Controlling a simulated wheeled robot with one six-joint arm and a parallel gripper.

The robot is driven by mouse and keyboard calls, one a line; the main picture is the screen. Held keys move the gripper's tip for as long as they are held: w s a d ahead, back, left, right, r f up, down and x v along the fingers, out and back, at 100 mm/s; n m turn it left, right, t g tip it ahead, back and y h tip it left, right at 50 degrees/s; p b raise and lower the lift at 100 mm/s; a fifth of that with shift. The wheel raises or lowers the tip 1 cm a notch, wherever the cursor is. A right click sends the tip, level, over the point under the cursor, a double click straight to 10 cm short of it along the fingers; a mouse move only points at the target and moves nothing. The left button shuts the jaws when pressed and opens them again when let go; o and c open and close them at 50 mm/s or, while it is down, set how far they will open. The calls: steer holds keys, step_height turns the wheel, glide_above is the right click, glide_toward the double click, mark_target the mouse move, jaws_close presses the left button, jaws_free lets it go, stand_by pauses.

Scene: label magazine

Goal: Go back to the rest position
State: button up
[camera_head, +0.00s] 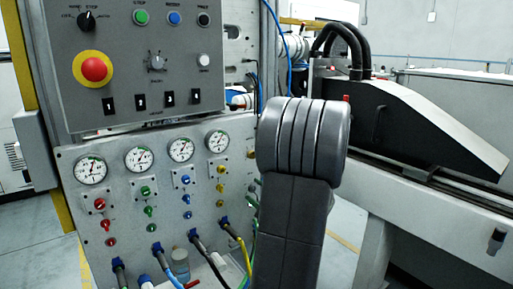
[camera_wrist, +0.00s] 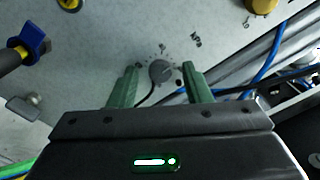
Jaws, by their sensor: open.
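My gripper (camera_wrist: 159,74) shows in the wrist view with its two green fingers spread apart and nothing held between them. A small round grey knob (camera_wrist: 161,71) on a pale panel (camera_wrist: 95,45) appears between the fingertips. I cannot tell how far the fingertips are from the panel. In the head view my dark grey arm stands upright in the middle, and my gripper is hidden from sight there.
The control box (camera_head: 190,60) has a red emergency button (camera_head: 94,69). Below it, a gauge panel (camera_head: 120,195) has valves and plugged hoses. A black-sided machine (camera_head: 410,125) stands right. The wrist view shows a blue-handled valve (camera_wrist: 30,42), a yellow knob (camera_wrist: 262,5) and blue cables (camera_wrist: 268,65).

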steer(key=shift+r+m+p, duration=0.15)
steer(key=shift+m+p, duration=0.9)
steer(key=shift+p, duration=0.65)
steer(key=shift+r+m+p, duration=0.1)
steer(key=shift+m+p, duration=0.95)
steer(key=shift+p, duration=0.65)
steer(key=m+p, duration=0.3)
steer(key=p, duration=0.3)
steer(key=shift+m, duration=0.4)
steer(key=m+p, duration=0.4)
steer(key=p, duration=0.2)
steer(key=shift+p, duration=0.35)
steer(key=shift+m+p, duration=0.9)
steer(key=shift+p, duration=0.05)
steer(key=shift+f, duration=0.1)
steer(key=shift+f+m, duration=0.15)
steer(key=shift+m, duration=0.15)
